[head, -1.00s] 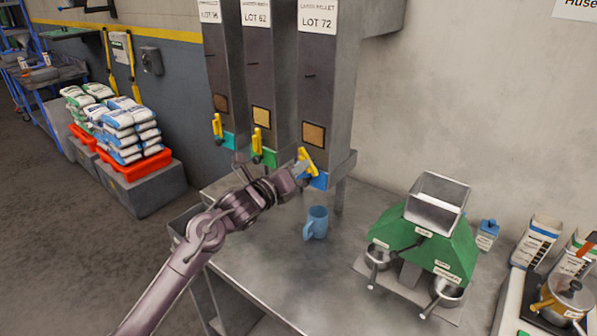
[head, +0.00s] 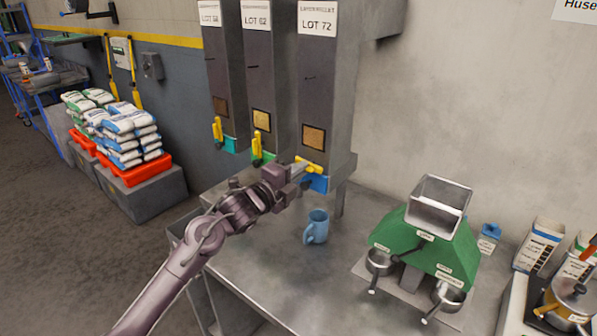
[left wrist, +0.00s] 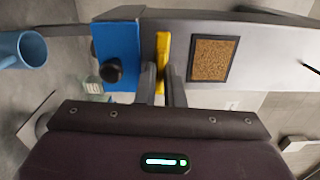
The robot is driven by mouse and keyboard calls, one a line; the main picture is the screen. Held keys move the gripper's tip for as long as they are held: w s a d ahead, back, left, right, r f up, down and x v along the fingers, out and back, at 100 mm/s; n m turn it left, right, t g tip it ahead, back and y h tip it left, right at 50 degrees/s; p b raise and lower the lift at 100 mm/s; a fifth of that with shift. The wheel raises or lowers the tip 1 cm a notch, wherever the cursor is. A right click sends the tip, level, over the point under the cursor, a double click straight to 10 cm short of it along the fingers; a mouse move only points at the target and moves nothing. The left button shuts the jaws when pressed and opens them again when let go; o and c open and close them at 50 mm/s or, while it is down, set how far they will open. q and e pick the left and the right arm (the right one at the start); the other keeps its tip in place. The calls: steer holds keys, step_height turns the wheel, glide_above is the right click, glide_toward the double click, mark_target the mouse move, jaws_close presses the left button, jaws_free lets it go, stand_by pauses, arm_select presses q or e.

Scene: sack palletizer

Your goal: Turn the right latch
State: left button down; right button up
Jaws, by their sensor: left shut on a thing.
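The right latch (head: 309,167) is a yellow lever at the bottom of the right dispenser column (head: 325,95), labelled LOT 72, just above its blue outlet (head: 316,183). It lies close to level in the head view. My left gripper (head: 300,168) is shut on the lever. In the left wrist view the yellow latch (left wrist: 163,55) stands between the two fingers of my left gripper (left wrist: 163,85), beside the blue outlet (left wrist: 117,45) with its black knob. The fingers hide part of the lever. My right gripper is not in view.
Two similar columns with upright yellow levers (head: 257,145) (head: 217,130) stand to the left. A blue mug (head: 316,227) is on the steel table (head: 265,265) below. A green hopper device (head: 435,240) with metal cups stands to the right. The front of the table is clear.

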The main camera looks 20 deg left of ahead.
arm_select(q)
steer(key=shift+n, duration=0.5)
steer(key=c, duration=1.5)
jaws_free()
steer(key=shift+c, duration=0.2)
steer(key=b+v, duration=0.2)
steer(key=v, duration=0.6)
steer(key=shift+b, duration=0.4)
steer(key=shift+w, duration=0.1)
